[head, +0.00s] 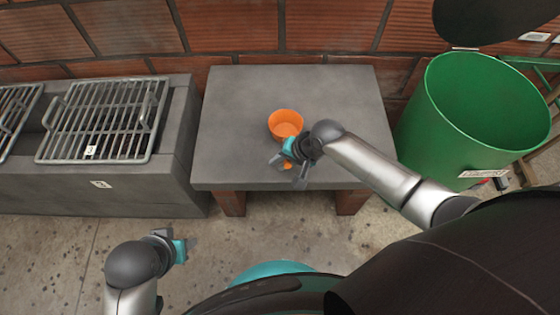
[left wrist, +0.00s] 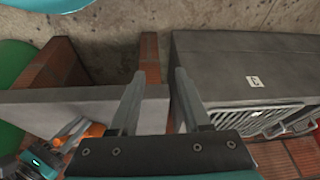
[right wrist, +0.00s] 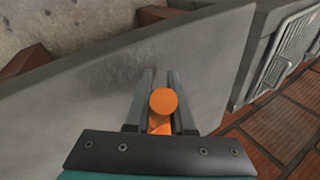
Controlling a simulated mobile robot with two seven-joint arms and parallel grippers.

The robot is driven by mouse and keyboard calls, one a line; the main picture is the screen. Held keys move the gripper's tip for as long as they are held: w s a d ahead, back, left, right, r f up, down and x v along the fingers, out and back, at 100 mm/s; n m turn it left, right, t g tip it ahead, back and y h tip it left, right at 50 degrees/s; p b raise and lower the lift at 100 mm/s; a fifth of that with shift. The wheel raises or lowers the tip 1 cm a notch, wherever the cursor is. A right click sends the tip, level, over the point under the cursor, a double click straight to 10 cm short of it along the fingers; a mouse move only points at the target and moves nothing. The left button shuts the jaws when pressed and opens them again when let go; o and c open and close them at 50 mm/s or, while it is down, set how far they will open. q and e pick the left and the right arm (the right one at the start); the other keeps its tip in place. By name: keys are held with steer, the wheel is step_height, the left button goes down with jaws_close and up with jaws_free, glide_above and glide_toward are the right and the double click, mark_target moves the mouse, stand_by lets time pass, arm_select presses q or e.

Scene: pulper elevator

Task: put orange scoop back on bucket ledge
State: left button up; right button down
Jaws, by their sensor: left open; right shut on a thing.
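The orange scoop (head: 286,122) shows its round open bowl over the grey table in the head view; whether it touches the tabletop, I cannot tell. My right gripper (head: 290,168) is shut on the scoop's handle. In the right wrist view the round orange handle end (right wrist: 163,101) sits between the fingers. The scoop also shows partly at the left of the left wrist view (left wrist: 96,130). My left gripper (head: 187,248) is open and empty, low in front of the table. The green bucket (head: 480,120) stands right of the table; I cannot make out its ledge clearly.
The grey table (head: 235,100) is otherwise bare. A grey grill block with metal grates (head: 105,120) stands left of it. A brick wall (head: 230,25) closes the back. A teal round thing (head: 275,268) shows at the bottom. Green bars (head: 535,62) stand beside the bucket.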

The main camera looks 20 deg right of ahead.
steer(key=c, duration=0.8)
jaws_free()
steer(key=shift+f, duration=0.15)
steer(key=shift+o, duration=0.2)
steer(key=shift+s+r, duration=0.1)
steer(key=shift+r, duration=0.25)
arm_select(q)
steer(key=s+a+f+p, duration=0.1)
steer(key=s+f+p, duration=0.2)
steer(key=f, duration=0.3)
steer(key=s+a+f+g+p, duration=0.1)
steer(key=s+a+f+p, duration=0.1)
steer(key=f, duration=0.5)
steer(key=shift+s+g+p, duration=0.3)
steer(key=shift+s+p, duration=0.25)
steer(key=shift+p, duration=0.45)
arm_select(e)
steer(key=v, duration=1.1)
steer(key=shift+r, duration=0.3)
steer(key=shift+d, duration=0.15)
